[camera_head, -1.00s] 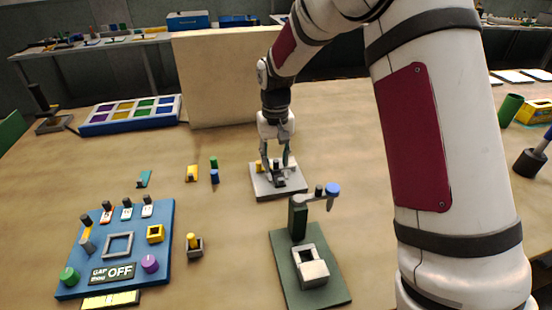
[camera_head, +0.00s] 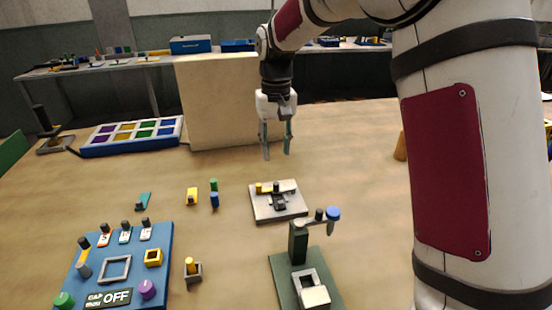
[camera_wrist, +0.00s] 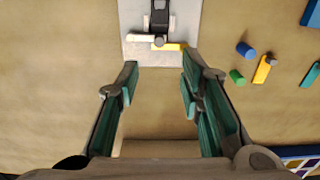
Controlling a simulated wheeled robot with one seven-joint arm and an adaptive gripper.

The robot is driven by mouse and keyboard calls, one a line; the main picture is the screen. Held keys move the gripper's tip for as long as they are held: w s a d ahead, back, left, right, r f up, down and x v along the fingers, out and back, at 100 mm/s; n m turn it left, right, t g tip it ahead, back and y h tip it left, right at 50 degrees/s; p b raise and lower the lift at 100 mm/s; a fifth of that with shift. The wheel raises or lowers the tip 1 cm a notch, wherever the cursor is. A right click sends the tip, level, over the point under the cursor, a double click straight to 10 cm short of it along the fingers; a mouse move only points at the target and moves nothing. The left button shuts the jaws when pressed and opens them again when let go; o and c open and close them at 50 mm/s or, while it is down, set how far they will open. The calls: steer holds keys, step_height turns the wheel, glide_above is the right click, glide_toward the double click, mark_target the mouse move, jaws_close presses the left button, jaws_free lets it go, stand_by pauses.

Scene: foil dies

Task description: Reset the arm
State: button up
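My gripper (camera_head: 277,153) hangs in the air above the table, behind the light grey plate in the head view. Its two fingers are apart with nothing between them, and the wrist view shows the gap between the fingertips (camera_wrist: 157,72) too. The light grey plate (camera_head: 290,213) carries a dark clamp-like part, a pale bar and a yellow piece. The plate also shows at the top of the wrist view (camera_wrist: 134,52), beyond the fingertips and apart from them.
A tan upright panel (camera_head: 215,100) stands behind my gripper. A green stand (camera_head: 299,245) with a blue-knobbed arm is at the front. A blue control board (camera_head: 160,235) reading OFF is front left. A blue tray (camera_head: 95,150) of coloured squares lies at the back left.

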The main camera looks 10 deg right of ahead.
steer(key=shift+r, duration=0.3)
steer(key=s+d+r+t+p, duration=0.2)
steer(key=s+r, duration=0.5)
steer(key=s, duration=0.6)
steer(key=s+d+r+t+p, duration=0.1)
steer(key=s+d+r, duration=0.35)
steer(key=s, duration=0.85)
steer(key=s+a+t+p, duration=0.1)
steer(key=s, duration=0.9)
steer(key=shift+f+p, duration=0.3)
steer(key=shift+f, duration=0.1)
